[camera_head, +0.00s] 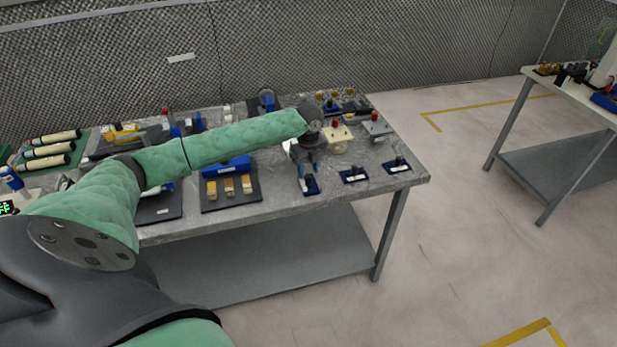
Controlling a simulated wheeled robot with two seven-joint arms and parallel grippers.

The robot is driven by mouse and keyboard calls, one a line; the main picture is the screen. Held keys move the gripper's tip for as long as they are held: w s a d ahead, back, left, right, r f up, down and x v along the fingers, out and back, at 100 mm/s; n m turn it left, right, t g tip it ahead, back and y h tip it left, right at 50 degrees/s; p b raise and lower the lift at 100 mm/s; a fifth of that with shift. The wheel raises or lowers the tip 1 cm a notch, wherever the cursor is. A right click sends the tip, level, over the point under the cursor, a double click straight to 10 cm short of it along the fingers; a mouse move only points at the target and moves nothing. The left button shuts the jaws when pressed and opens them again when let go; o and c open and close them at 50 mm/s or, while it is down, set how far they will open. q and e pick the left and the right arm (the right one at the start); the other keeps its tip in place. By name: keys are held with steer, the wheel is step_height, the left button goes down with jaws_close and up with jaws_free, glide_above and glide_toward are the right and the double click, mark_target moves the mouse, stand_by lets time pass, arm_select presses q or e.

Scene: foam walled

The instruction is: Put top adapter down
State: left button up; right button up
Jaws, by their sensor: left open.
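My left arm reaches across the table (300,203) from the left. My left gripper (308,173) points down near the front right part of the table and is open. A small dark blue piece (311,186) sits right below its fingertips, partly hidden by them. I cannot tell whether the fingers touch it. I cannot tell which piece is the top adapter. My right gripper is out of view.
A cream block with a red knob (338,137) and a grey one (376,128) stand behind the blue pieces. A dark tray (232,203) with yellow blocks lies left of the gripper. A second table (575,92) stands at the far right, with open floor between.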

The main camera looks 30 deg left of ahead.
mark_target(309, 176)
arm_select(q)
step_height(309, 176, up, 7)
steer(key=b, duration=0.2)
steer(key=s+d+f+n+t+h, duration=0.2)
steer(key=d+f+n, duration=0.3)
steer(key=d+f, duration=0.7)
steer(key=s+d+f+n+t+h, duration=0.1)
steer(key=s+d+f+n+t, duration=0.3)
steer(key=d+f, duration=0.8)
steer(key=s+a+f+n+g+y, duration=0.15)
steer(key=s+f+n, duration=0.4)
steer(key=f, duration=0.95)
steer(key=s+a+f+n+g, duration=0.1)
steer(key=s+a+f+n, duration=0.15)
steer(key=s+f, duration=0.9)
steer(key=s+d+f+n+g+y, duration=0.1)
steer(key=s+d+f+n, duration=0.2)
steer(key=s+f, duration=1.6)
steer(key=s+n, duration=0.1)
steer(key=s, duration=0.1)
steer(key=shift+s+d, duration=0.2)
steer(key=shift+s, duration=0.2)
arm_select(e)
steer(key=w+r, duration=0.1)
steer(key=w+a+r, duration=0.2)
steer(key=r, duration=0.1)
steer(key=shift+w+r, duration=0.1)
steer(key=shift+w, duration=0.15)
arm_select(q)
steer(key=shift+g, duration=0.25)
